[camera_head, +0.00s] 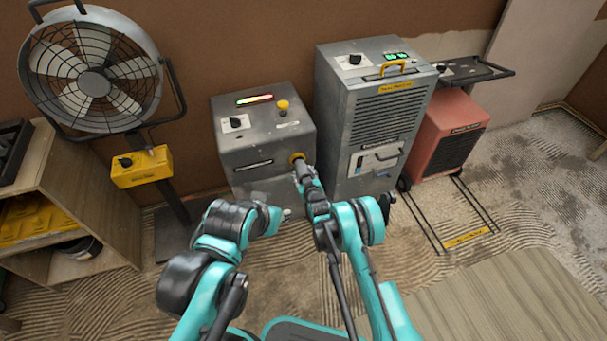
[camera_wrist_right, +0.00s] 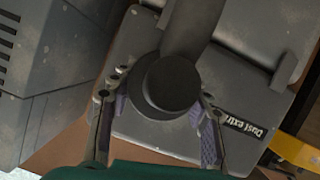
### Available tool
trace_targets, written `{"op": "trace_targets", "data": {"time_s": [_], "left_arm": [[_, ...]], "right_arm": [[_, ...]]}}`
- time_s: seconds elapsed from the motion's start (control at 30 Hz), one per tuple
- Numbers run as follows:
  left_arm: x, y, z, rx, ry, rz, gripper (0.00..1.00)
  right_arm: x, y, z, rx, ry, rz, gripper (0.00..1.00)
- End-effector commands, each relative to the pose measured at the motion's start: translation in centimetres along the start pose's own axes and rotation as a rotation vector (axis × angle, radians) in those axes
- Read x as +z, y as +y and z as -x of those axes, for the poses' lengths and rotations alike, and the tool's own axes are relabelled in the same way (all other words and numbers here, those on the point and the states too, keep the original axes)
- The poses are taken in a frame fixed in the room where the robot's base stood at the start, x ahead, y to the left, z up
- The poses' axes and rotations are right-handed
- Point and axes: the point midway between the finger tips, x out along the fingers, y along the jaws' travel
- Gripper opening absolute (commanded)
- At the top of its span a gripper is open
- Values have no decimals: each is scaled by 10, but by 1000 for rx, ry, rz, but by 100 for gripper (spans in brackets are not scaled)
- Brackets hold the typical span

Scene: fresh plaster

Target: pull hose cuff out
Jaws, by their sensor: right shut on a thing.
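The grey dust extractor (camera_head: 250,152) stands against the wall, with a yellow-ringed port (camera_head: 297,157) on its front right. My right gripper (camera_head: 304,174) is right in front of that port. In the right wrist view, my right gripper (camera_wrist_right: 158,120) has its fingers on both sides of a dark round hose cuff (camera_wrist_right: 170,84), shut on it. A dark tube runs up from the cuff in that view. The gripper hides the cuff's meeting with the port, so I cannot tell how deep it sits. My left gripper (camera_head: 286,213) is lower left of the right one, its fingers too small to read.
A tall grey dehumidifier-like cabinet (camera_head: 368,120) stands close right of the extractor. A red unit (camera_head: 440,135) with a black handle is further right. A fan (camera_head: 92,70) on a stand and a wooden shelf (camera_head: 100,262) are at left. Textured floor lies in front.

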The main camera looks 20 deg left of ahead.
Motion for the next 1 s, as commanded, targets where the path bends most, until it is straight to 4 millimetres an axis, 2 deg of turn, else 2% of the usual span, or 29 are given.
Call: {"op": "trace_targets", "data": {"time_s": [0.17,0.2,0.23,0.53,0.63,1.0], "left_arm": [[-1,0,0,0,1,0,34],[-1,0,0,0,1,0,34],[-1,0,0,0,1,0,34],[-1,0,0,0,1,0,34],[-1,0,0,0,1,0,34],[-1,0,0,0,1,0,34]], "right_arm": [[2,0,2,-1,-5,0,0],[2,0,1,-1,-6,1,55],[2,0,1,-1,-6,1,63],[1,0,2,0,-3,0,63],[-6,2,4,0,-3,0,63],[-66,17,30,0,-4,1,63]]}}
